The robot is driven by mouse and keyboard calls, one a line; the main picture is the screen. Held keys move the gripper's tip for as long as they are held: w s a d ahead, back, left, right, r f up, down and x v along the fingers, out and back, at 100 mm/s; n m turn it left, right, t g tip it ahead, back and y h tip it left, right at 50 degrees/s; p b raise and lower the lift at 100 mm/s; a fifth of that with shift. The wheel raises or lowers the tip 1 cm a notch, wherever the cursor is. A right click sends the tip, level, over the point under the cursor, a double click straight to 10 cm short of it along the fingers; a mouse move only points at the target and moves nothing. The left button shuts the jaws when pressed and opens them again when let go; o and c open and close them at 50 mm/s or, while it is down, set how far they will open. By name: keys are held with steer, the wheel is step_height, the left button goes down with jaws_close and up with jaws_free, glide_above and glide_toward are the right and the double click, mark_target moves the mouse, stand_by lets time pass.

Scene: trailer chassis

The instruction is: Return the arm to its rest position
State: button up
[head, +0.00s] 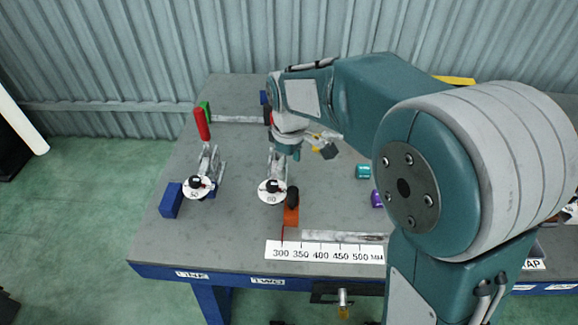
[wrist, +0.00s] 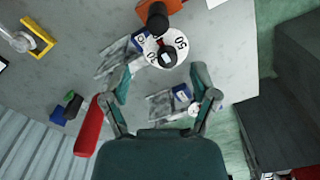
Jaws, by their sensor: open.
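My arm reaches from the right over the workbench (head: 240,235) in the head view. My gripper (wrist: 160,85) is open in the wrist view, its two fingers apart and nothing held between them. In the head view my wrist points down above the middle of the bench, and the fingers are hard to make out near the dial marked 80 (head: 271,191). In the wrist view a white dial (wrist: 180,42) with a black knob lies just beyond the fingertips; I cannot tell whether they touch anything.
A second dial (head: 199,188) and a red handle (head: 202,123) stand at left, beside a blue block (head: 171,200). An orange block (head: 291,215) and a scale strip (head: 325,252) lie near the front. Teal (head: 363,171) and purple (head: 377,199) pieces lie right. A corrugated wall (head: 180,50) stands behind.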

steer(key=s+d+r+m+t, duration=0.3)
steer(key=s+d+r+m, duration=0.3)
steer(key=s+d+r, duration=0.3)
steer(key=s+d+m+t, duration=0.2)
steer(key=s+d+m, duration=0.4)
steer(key=s, duration=0.4)
steer(key=shift+s+d+r+t, duration=0.2)
steer(key=shift+d+t, duration=0.1)
steer(key=shift+d, duration=0.55)
